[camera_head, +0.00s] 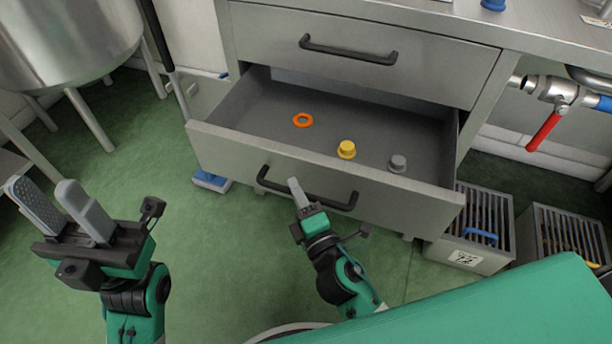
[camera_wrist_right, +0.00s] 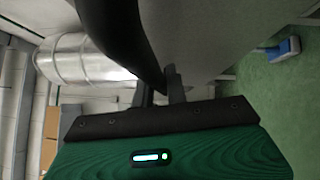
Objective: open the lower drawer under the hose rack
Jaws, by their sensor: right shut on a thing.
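The lower drawer (camera_head: 330,172) stands pulled out below the closed upper drawer (camera_head: 365,48). Inside it lie an orange ring (camera_head: 303,120), a yellow cap (camera_head: 346,149) and a grey cap (camera_head: 397,163). My right gripper (camera_head: 296,190) is shut on the black bar handle (camera_head: 343,205) on the lower drawer's front. In the right wrist view the dark handle (camera_wrist_right: 125,40) passes at the fingers (camera_wrist_right: 162,88); the exact contact is partly hidden. My left gripper (camera_head: 62,208) is open and empty above the floor, well left of the drawer.
A steel tank (camera_head: 65,40) on legs stands at the back left. A blue and grey brush head (camera_head: 212,181) lies on the floor beside the drawer. Slatted crates (camera_head: 485,225) stand at the right, under a red-handled valve (camera_head: 545,130).

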